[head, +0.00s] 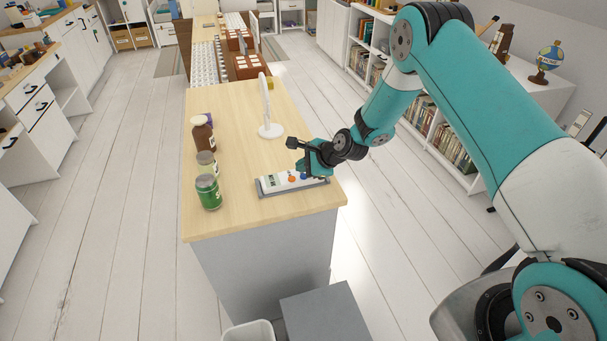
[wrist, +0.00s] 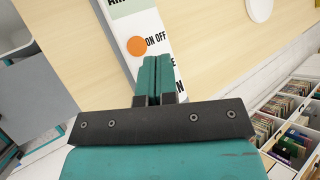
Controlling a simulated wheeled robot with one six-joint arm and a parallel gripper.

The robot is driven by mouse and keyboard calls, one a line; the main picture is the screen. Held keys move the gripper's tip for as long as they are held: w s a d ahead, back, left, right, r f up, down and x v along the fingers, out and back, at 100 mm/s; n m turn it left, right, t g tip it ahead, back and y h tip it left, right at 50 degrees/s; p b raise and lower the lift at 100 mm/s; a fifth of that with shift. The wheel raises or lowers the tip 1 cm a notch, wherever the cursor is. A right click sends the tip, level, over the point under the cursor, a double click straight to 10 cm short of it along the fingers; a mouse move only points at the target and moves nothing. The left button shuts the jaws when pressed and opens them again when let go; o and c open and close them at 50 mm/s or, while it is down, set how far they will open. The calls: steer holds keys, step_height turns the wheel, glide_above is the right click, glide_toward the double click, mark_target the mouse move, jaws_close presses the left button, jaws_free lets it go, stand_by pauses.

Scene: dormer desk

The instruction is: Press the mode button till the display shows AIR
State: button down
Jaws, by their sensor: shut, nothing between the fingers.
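A white control panel (head: 267,187) lies in a grey tray at the near end of the wooden desk. It also shows in the wrist view (wrist: 150,24). Its pale green display (wrist: 134,7) is cut off by the top of the wrist view; only part of dark lettering shows, so I cannot read the word. An orange button (wrist: 137,46) sits beside the printed words ON OFF. A blue button (head: 304,176) shows partly in the head view, close to my gripper. My gripper (wrist: 154,62) is shut and empty, over the panel's right part. It hides other lettering; contact is unclear.
A green-labelled jar (head: 208,192), a second jar (head: 206,164) and a brown bottle (head: 203,135) stand along the desk's left edge. A white lamp (head: 268,128) stands behind the panel. The desk (head: 232,205) is clear between them.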

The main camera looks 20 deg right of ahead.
mark_target(303, 178)
steer(key=shift+r+p, duration=1.65)
steer(key=shift+r, duration=0.8)
steer(key=shift+r, duration=0.2)
steer(key=s+a+r+n+g, duration=0.2)
steer(key=s+a+r+n, duration=0.1)
steer(key=s+r+n, duration=0.5)
steer(key=s+a+r+n+g, duration=0.1)
steer(key=s+a+r+n, duration=0.3)
steer(key=r, duration=0.6)
steer(key=s+d+r+n+g, duration=0.1)
steer(key=s+r+n, duration=0.2)
steer(key=s, duration=0.6)
steer(key=s+r+n+g+h+b, duration=0.1)
steer(key=s+r+n, duration=0.1)
steer(key=s+n, duration=0.4)
steer(key=s+d+r+n+g+h, duration=0.1)
steer(key=s+r+n, duration=0.2)
steer(key=s, duration=0.8)
steer(key=shift+s+d+r+n+g, duration=0.35)
steer(key=shift+n+g, duration=0.05)
steer(key=shift+n, duration=0.5)
